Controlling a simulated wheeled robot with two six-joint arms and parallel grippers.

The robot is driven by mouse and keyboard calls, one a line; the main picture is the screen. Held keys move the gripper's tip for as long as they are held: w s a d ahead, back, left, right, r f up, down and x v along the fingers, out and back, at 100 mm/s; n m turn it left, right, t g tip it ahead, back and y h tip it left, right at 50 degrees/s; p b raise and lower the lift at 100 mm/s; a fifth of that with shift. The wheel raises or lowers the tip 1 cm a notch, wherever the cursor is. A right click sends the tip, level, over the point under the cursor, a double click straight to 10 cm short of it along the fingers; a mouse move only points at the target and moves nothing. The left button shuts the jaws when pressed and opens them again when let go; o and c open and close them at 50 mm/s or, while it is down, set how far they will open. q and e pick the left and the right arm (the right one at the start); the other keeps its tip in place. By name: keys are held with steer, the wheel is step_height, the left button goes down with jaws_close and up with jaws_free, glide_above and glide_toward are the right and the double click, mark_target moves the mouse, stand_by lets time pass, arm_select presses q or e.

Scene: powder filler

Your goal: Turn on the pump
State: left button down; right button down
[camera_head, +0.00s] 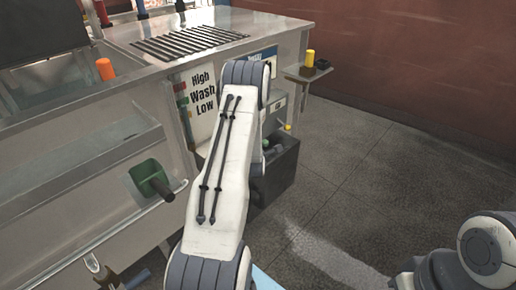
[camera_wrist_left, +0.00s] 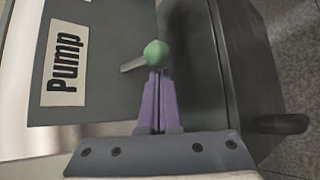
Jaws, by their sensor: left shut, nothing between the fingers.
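The pump lever's round green knob (camera_wrist_left: 156,54) shows in the left wrist view, on a short grey lever (camera_wrist_left: 133,64). A "Pump" label (camera_wrist_left: 65,64) is on the grey panel beside it. My left gripper (camera_wrist_left: 157,73) has purple fingers, shut together with nothing between them. Their tips are right at the knob in the picture; I cannot tell whether they touch it. In the head view, my left arm reaches toward the machine's right end, and its forearm hides much of the panel there. My right gripper is out of view.
A dark bin (camera_head: 281,170) stands on the floor under the machine's right end. A small side shelf (camera_head: 304,75) holds a yellow-capped item (camera_head: 310,58). A "High Wash Low" sign (camera_head: 203,94) is on the machine's side. The floor at right is clear.

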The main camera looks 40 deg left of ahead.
arm_select(q)
steer(key=shift+d+r+h+p, duration=0.1)
steer(key=shift+r+h+p, duration=0.15)
steer(key=shift+p, duration=0.2)
steer(key=shift+d+r+n+g+h+p, duration=0.1)
steer(key=shift+r+n+g+h+p, duration=0.35)
steer(key=shift+h+p, duration=0.3)
steer(key=shift+r+p, duration=0.1)
steer(key=shift+p, duration=0.2)
steer(key=shift+d+r+p, duration=0.1)
steer(key=shift+r+p, duration=0.7)
steer(key=shift+r, duration=0.3)
steer(key=shift+r+p, duration=0.8)
